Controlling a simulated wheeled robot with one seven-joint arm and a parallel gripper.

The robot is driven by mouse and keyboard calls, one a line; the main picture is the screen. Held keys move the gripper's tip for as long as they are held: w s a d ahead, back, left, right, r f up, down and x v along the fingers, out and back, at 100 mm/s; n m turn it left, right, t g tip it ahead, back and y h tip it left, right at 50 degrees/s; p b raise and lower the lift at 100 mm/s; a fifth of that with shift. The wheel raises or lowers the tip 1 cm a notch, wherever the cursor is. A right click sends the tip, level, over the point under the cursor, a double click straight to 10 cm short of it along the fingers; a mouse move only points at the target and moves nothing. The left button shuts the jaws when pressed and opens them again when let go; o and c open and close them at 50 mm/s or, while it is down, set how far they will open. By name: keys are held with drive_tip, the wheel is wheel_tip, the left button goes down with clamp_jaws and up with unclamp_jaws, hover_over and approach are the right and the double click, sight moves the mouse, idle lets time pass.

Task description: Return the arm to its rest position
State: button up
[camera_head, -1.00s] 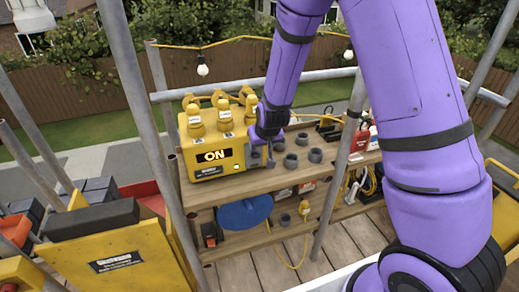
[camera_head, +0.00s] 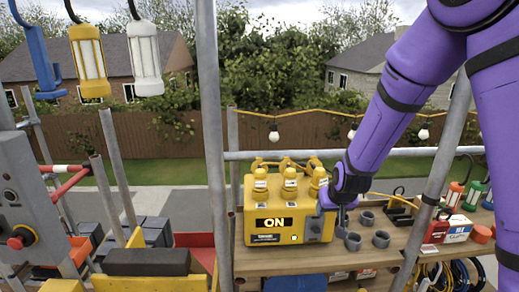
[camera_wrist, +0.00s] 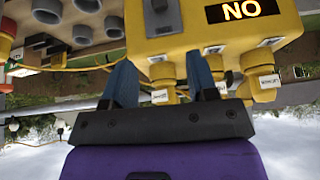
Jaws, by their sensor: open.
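My purple arm comes down from the upper right in the head view. My gripper (camera_head: 336,203) is beside the right side of the yellow power box (camera_head: 290,212), whose lit sign reads ON. In the wrist view, which is upside down, my gripper (camera_wrist: 160,78) shows two blue fingers spread apart with nothing between them. The yellow box (camera_wrist: 190,25) is just beyond the fingers there. I cannot tell whether a finger touches it. Yellow plugs with white labels sit on top of the box.
Grey ring-like cups (camera_head: 367,218) stand on the wooden shelf (camera_head: 400,250) right of the box. Metal scaffold poles (camera_head: 213,140) rise in front. Lamps (camera_head: 89,62) hang at upper left. A grey control panel (camera_head: 30,215) with a red button is at left. Open air lies above the box.

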drive_tip(key=s+d+f+v, duration=0.1)
drive_tip(key=v, duration=1)
drive_tip(key=s+d+v, duration=0.1)
drive_tip(key=d+v, duration=0.1)
drive_tip(key=v, duration=1)
drive_tip(key=s+d+r, duration=0.1)
drive_tip(key=s+r, duration=0.2)
drive_tip(key=s, duration=0.6)
drive_tip(key=s+d+r, duration=0.1)
drive_tip(key=s+r, duration=0.2)
drive_tip(key=s, duration=0.6)
drive_tip(key=shift+d+g, duration=0.3)
drive_tip(key=shift+d, duration=0.05)
drive_tip(key=shift+r, duration=0.15)
